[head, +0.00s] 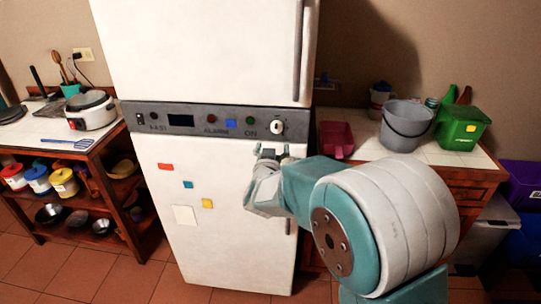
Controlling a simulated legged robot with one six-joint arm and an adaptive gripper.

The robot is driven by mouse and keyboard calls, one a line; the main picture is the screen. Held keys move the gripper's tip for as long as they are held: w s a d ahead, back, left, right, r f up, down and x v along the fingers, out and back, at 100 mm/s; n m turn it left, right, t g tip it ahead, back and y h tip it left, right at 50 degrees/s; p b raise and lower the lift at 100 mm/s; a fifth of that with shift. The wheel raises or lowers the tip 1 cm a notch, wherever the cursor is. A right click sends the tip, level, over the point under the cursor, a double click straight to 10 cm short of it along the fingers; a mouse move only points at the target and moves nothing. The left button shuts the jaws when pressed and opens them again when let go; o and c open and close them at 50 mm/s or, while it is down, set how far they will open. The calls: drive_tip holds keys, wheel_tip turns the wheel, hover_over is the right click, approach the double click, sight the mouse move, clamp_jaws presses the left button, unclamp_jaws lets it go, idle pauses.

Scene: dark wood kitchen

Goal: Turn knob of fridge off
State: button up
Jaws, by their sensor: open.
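The white fridge (220,215) stands upright in the middle of the head view, with a grey control panel (190,120) between its upper and lower doors. The white knob (277,127) is on the right part of the panel, by the "ON" label and a small green button. The knob's exact turn is too small to tell. My gripper (270,152) is open just below and slightly left of the knob, in front of the lower door. It appears apart from the knob. My wrist hides part of the lower door and most of its handle.
A counter at the right holds a grey bucket (406,125), a green bin (460,127) and a red container (337,138). A wooden shelf unit at the left carries a rice cooker (91,110). Tiled floor (100,275) is free at the front left.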

drive_tip(key=s, duration=0.4)
drive_tip(key=shift+a, duration=0.1)
drive_tip(key=s+d+r+n+g+y, duration=0.2)
drive_tip(key=s+d+r+g+y, duration=0.25)
drive_tip(key=s+d, duration=0.35)
drive_tip(key=s+d+f+m+g+h, duration=0.1)
drive_tip(key=s+d+g, duration=0.3)
drive_tip(key=s, duration=0.8)
drive_tip(key=s+d+f+g+h, duration=0.2)
drive_tip(key=s+d, duration=0.6)
drive_tip(key=s, duration=0.4)
drive_tip(key=shift+s+d+f+m+g+h, duration=0.25)
drive_tip(key=shift+s+d+m+g+h, duration=0.2)
drive_tip(key=shift+g, duration=0.5)
drive_tip(key=shift+w, duration=0.1)
